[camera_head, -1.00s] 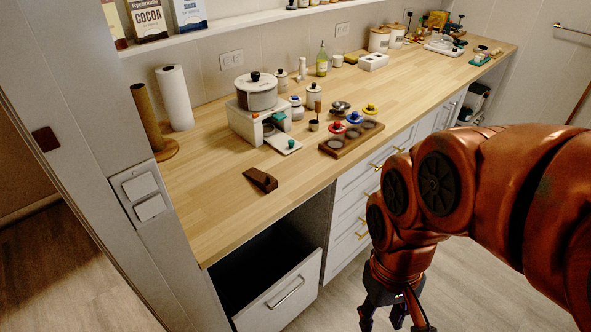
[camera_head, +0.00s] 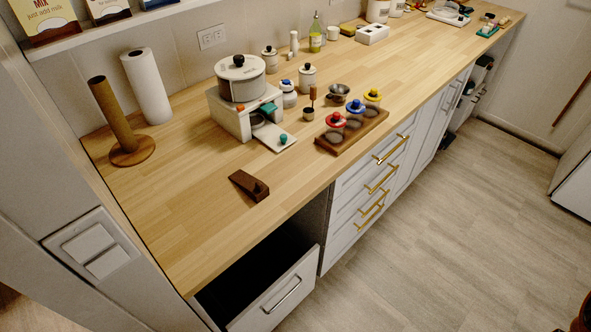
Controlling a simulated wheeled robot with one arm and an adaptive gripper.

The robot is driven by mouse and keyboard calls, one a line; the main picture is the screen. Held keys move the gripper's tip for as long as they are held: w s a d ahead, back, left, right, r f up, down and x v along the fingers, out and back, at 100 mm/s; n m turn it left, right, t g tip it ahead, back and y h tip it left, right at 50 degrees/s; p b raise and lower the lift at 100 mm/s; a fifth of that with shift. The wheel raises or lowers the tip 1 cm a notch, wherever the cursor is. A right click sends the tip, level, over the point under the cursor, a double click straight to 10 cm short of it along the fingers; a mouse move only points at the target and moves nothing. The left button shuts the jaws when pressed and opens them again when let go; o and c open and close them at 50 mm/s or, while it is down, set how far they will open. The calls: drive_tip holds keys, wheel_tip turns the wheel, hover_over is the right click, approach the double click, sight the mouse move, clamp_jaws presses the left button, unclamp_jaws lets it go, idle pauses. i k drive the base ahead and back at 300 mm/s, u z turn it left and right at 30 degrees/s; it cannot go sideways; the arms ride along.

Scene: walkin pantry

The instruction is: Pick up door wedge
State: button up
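The door wedge (camera_head: 249,185) is a small dark brown wooden wedge. It lies on the light wood countertop (camera_head: 185,225), near the front edge and above the open drawer. Its thick end points to the lower right, toward the front edge. Nothing touches it. My gripper is out of view; only a small orange piece of my arm shows at the lower right corner.
A white box (camera_head: 232,117) with a pot (camera_head: 240,80) on it stands behind the wedge. A wooden tray (camera_head: 350,137) with coloured-knob lids is to the right. A paper towel roll (camera_head: 147,88) stands at left. A drawer (camera_head: 283,298) is open below. Counter around the wedge is clear.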

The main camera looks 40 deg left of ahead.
sight(256, 190)
drive_tip(key=z, duration=0.05)
drive_tip(key=k, duration=1.75)
drive_tip(key=u, duration=1.7)
